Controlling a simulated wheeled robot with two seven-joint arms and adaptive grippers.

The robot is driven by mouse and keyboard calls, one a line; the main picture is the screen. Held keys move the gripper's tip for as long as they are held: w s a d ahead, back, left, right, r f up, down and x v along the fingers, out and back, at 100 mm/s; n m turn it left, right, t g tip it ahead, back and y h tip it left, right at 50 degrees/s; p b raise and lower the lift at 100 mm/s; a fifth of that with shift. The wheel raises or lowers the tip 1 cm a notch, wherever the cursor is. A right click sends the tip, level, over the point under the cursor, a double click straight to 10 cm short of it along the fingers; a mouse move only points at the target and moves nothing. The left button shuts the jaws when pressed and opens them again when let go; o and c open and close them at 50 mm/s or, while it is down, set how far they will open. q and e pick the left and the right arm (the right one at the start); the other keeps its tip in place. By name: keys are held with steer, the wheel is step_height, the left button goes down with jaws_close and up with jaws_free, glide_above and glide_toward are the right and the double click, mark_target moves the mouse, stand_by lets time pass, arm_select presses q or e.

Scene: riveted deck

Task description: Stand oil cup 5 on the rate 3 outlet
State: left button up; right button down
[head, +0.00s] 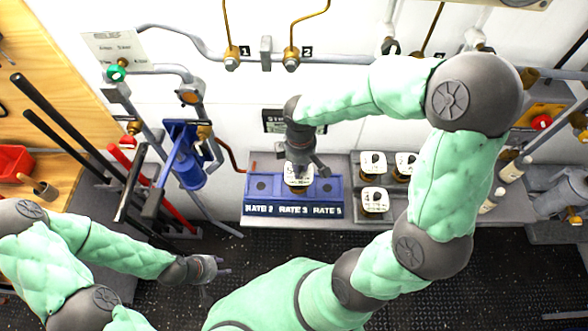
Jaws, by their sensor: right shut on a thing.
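My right gripper (299,168) reaches down from above and is shut on a cup with a white lid (298,181). The gripper covers part of the lid, and I cannot read its number. The cup is over the middle of the blue block (292,210), at the place above the RATE 3 label. I cannot tell whether its base touches the block. The RATE 2 outlet (262,185) at left and RATE 5 outlet (329,187) at right show as dark, empty spots. My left gripper (224,266) is low at the left, open and empty, away from the block.
Several white-lidded cups, one of them in front (374,200), stand on the grey shelf right of the block. A blue pump-like body (193,172) and long levers stand at the left. Pipes run along the white wall. A red bin (12,163) is far left.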

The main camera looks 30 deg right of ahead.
steer(key=w+f, duration=0.1)
steer(key=f, duration=0.1)
steer(key=w+f, duration=0.2)
steer(key=shift+w+d, duration=0.2)
step_height(320, 180, down, 3)
steer(key=shift+r+b, duration=0.1)
steer(key=shift+b, duration=0.4)
steer(key=c, duration=1.1)
jaws_free()
steer(key=shift+f, duration=0.2)
